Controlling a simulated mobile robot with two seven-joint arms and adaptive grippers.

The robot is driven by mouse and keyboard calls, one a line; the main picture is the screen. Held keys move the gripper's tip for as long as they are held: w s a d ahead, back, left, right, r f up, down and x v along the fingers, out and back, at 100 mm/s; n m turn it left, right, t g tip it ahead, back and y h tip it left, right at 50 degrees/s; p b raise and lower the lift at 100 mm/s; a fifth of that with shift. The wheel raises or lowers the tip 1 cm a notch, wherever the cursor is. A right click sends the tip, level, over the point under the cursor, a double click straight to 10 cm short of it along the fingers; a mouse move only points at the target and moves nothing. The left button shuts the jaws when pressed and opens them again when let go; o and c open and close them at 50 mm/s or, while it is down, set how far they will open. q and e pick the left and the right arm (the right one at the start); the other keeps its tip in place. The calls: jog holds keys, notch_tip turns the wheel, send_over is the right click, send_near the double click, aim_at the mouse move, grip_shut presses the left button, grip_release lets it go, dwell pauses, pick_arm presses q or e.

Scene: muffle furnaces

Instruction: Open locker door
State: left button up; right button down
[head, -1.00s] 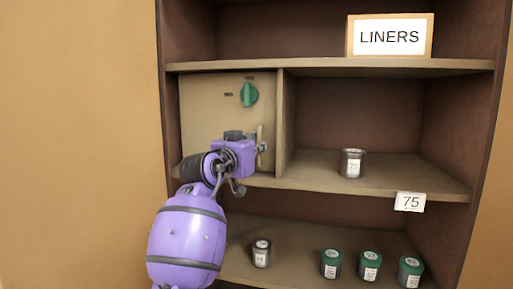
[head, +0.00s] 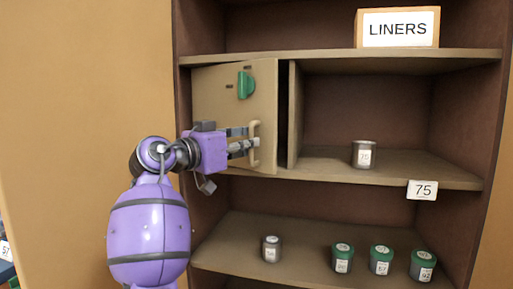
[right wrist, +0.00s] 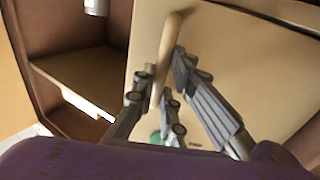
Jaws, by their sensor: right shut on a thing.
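The locker door (head: 222,98) is a tan panel in the left part of the shelf unit's middle level. It stands slightly ajar, with a dark gap along its right edge. A green knob (head: 245,85) is on its upper part and a tan bar handle (head: 254,144) on its lower right. My right gripper (head: 247,146) is shut on the handle. In the right wrist view the fingers (right wrist: 157,98) close around the handle (right wrist: 165,60), in front of the door panel (right wrist: 240,60). My left gripper is out of view.
A LINERS box (head: 397,28) is on the top shelf. A grey jar (head: 364,154) stands in the open compartment right of the door, above a 75 label (head: 422,190). Several jars, such as a green-lidded one (head: 342,258), stand on the lower shelf. A tan wall (head: 90,100) is at the left.

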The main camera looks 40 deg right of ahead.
jog(key=shift+a, duration=0.4)
jog(key=c, duration=1.8)
grip_release()
jog(key=shift+w, duration=0.1)
jog(key=v, duration=1.2)
